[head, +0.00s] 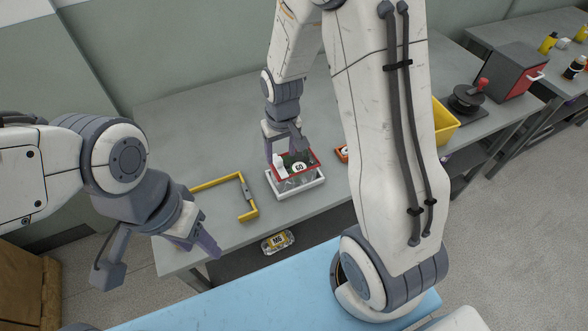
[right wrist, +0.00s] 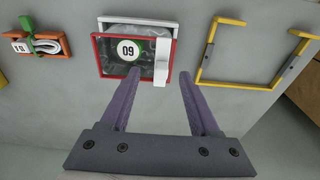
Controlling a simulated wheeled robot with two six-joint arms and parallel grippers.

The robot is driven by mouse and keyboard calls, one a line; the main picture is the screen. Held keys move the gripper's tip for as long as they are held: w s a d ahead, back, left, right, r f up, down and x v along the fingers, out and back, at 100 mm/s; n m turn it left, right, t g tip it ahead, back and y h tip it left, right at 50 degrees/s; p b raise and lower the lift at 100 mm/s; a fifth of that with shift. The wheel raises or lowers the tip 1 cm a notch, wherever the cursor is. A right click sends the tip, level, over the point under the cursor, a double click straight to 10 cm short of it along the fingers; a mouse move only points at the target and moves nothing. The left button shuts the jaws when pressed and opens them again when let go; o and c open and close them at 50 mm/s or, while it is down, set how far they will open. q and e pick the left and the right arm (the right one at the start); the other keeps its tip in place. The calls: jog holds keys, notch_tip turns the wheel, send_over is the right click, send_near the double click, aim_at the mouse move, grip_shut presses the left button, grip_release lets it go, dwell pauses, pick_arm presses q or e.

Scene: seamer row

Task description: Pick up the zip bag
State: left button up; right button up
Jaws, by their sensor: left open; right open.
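My right gripper (head: 284,152) is open just above the bag. In the right wrist view its two fingers (right wrist: 157,78) point toward the bag's near edge, with nothing held between them; I cannot tell whether they touch it. My left gripper (head: 160,262) is open and empty at the table's front left, away from the bag.
A yellow bracket frame (head: 247,207) lies left of the tray. An orange holder (right wrist: 35,44) with a green-and-white item is on its other side. A yellow-labelled pack (head: 278,242) lies lower down. The back-left table is clear.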

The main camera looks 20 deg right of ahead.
aim_at(279, 159)
jog(key=shift+w+a+f+p, duration=0.1)
jog(key=shift+w+f+p, duration=0.15)
jog(key=shift+f, duration=0.55)
jog(key=shift+w+f+p, duration=0.15)
jog(key=shift+w+f, duration=0.1)
jog(key=shift+f, duration=0.55)
jog(key=shift+w+a+f+p, duration=0.1)
jog(key=shift+w+f+p, duration=0.15)
jog(key=shift+f, duration=0.55)
grip_shut()
